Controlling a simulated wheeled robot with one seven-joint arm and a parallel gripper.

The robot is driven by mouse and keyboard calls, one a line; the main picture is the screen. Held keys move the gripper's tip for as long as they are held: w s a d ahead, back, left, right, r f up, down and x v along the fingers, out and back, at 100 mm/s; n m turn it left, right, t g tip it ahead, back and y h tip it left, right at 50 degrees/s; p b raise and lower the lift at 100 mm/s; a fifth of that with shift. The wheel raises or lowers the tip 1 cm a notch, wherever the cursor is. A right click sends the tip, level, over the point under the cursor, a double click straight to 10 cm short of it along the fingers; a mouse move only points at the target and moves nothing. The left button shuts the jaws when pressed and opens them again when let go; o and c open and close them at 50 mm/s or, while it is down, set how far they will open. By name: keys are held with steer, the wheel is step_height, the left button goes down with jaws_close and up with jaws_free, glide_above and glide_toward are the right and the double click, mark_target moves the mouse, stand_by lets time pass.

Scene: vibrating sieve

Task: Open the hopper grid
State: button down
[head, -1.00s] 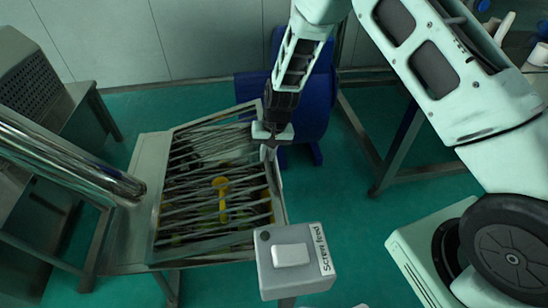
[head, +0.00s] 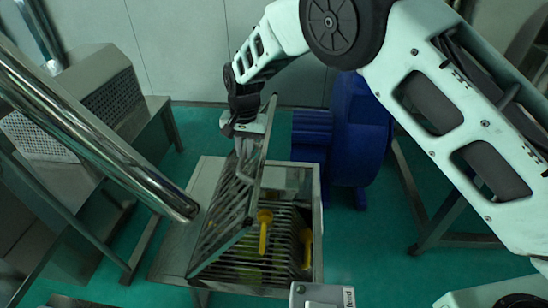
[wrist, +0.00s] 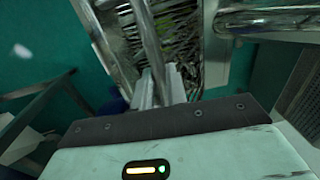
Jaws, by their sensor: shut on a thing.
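The hopper grid (head: 225,220) is a framed set of metal bars, tilted up steeply on its left side over the hopper. My gripper (head: 243,135) is at the raised top end of the grid and is shut on its frame. In the wrist view my gripper's fingers (wrist: 158,92) hold a metal bar of the frame. The hopper (head: 312,185) is a metal box, and its right part is uncovered. A yellow part (head: 264,232) and another yellow part (head: 305,245) show at the grid and inside the hopper.
A grey control box (head: 322,296) stands at the front edge. A polished metal tube (head: 95,130) slants in from the left, close to the grid. A blue motor-like body (head: 358,130) stands behind the hopper at the right. A perforated metal machine (head: 100,95) is at back left.

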steer(key=w+a+r+p, duration=0.1)
steer(key=a+r, duration=0.1)
steer(key=a, duration=0.8)
steer(key=shift+w+a+r, duration=0.15)
steer(key=shift+a+r, duration=0.1)
steer(key=shift+a, duration=0.15)
steer(key=c, duration=1.4)
jaws_free()
steer(key=shift+w+r, duration=0.2)
steer(key=shift+w, duration=0.05)
step_height(320, 180, up, 17)
steer(key=d+b, duration=0.1)
steer(key=shift+r, duration=0.15)
steer(key=shift+s, duration=0.1)
